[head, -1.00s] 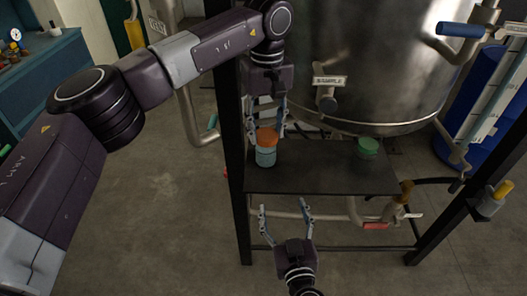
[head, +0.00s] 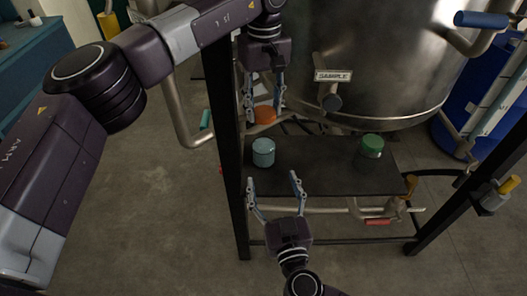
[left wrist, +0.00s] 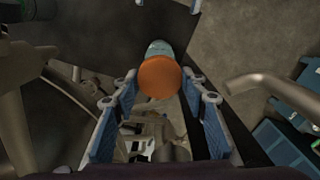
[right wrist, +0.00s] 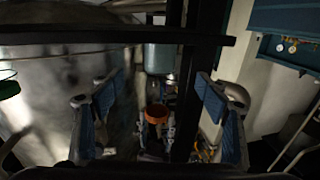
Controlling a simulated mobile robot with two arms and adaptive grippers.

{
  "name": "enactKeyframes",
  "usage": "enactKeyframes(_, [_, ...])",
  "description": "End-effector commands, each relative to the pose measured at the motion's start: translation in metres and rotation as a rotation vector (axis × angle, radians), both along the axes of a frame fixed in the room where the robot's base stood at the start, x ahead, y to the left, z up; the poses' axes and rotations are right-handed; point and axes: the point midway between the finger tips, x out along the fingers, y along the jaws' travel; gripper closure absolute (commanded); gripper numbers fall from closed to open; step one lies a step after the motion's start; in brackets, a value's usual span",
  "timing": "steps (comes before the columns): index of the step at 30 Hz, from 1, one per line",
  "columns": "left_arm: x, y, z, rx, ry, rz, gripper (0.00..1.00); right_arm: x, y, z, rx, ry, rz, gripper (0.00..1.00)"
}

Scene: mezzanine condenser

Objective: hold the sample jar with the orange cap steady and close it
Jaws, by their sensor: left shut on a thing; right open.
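The sample jar (head: 263,152), pale blue, stands upright on the dark shelf with its top uncovered. The orange cap (head: 265,115) is apart from it, shut in my left gripper (head: 264,110), above the jar. In the left wrist view the orange cap (left wrist: 160,77) sits between the fingertips, with the jar (left wrist: 159,48) partly hidden behind it. My right gripper (head: 272,180) is open and empty at the shelf's front edge, facing the jar. In the right wrist view the jar (right wrist: 160,58) shows between its fingers, with a gap to the orange cap (right wrist: 157,112).
A green-capped jar (head: 371,148) stands on the right of the dark shelf (head: 315,170). The big steel vessel (head: 390,60) with a SAMPLE valve (head: 331,100) rises behind. A black frame post (head: 231,150) is close left of the jar. The shelf's middle is bare.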

Motion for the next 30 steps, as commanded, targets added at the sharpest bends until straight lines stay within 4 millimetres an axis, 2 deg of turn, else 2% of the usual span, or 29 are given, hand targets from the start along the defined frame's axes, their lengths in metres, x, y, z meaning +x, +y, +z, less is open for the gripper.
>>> enactKeyframes(5, [0.0, 0.0, 0.0, 0.0, 0.0, 0.001, 0.7, 0.012, 0.002, 0.001, -0.001, -0.003, 0.0, 0.31])
enactKeyframes(21, [0.0, 0.0, 0.0, 0.0, 0.0, 0.001, 0.7, 0.101, 0.02, 0.001, -0.002, -0.001, 0.0, 0.31])
enactKeyframes(30, [0.0, 0.0, 0.0, 0.0, 0.0, 0.001, 0.7, 0.118, 0.024, 0.001, -0.001, 0.0, 0.0, 0.31])
